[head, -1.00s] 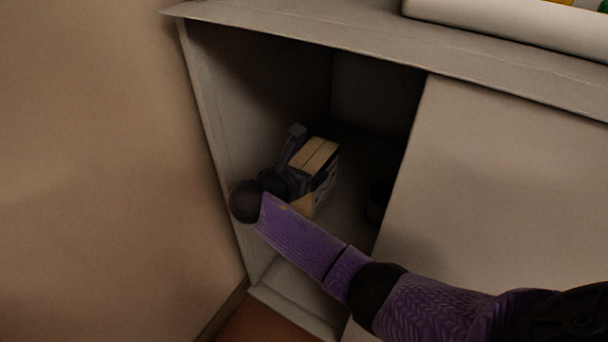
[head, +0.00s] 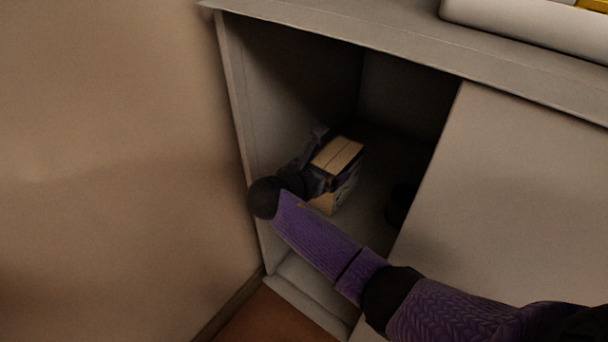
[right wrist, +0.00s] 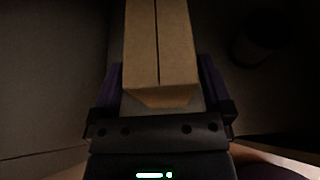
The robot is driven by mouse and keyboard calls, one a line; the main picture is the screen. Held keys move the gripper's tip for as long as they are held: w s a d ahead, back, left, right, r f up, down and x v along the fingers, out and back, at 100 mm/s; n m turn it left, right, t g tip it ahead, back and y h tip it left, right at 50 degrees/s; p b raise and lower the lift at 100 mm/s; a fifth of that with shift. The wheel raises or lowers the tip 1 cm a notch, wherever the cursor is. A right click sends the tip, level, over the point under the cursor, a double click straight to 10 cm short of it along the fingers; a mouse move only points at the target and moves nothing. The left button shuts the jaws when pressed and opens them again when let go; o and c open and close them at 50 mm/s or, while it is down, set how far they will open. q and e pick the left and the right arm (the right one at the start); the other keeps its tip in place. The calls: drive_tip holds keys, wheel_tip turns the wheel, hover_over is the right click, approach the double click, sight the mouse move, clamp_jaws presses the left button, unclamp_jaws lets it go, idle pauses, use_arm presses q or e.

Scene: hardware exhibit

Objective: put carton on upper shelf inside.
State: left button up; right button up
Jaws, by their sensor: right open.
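The carton (head: 338,156) is a small tan box with dark printed sides. It stands on a shelf surface inside the open left part of the cabinet, near the left wall. My right gripper (head: 322,165) is at the carton inside the cabinet, open. In the right wrist view the carton (right wrist: 160,45) lies between the two purple fingers of the gripper (right wrist: 160,90), with a finger on each side. Contact with the fingers cannot be made out. The upper shelf cannot be told apart in the dark interior. My left gripper is out of view.
The cabinet's left wall (head: 250,150) is close beside my right wrist. A sliding door or panel (head: 510,190) covers the right part. A dark round object (head: 400,204) stands right of the carton, also in the right wrist view (right wrist: 257,38). The top (head: 370,35) overhangs the opening.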

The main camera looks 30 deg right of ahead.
drive_tip(key=shift+r+p+v, duration=0.25)
drive_tip(key=shift+p+v, duration=0.4)
drive_tip(key=shift+v, duration=0.5)
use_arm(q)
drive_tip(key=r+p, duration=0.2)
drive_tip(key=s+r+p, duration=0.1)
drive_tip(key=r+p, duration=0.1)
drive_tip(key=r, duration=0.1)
use_arm(e)
drive_tip(key=v, duration=0.8)
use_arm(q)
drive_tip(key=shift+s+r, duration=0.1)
use_arm(e)
drive_tip(key=shift+s+a+f, duration=0.1)
drive_tip(key=shift+s+f, duration=0.05)
drive_tip(key=shift+f, duration=0.05)
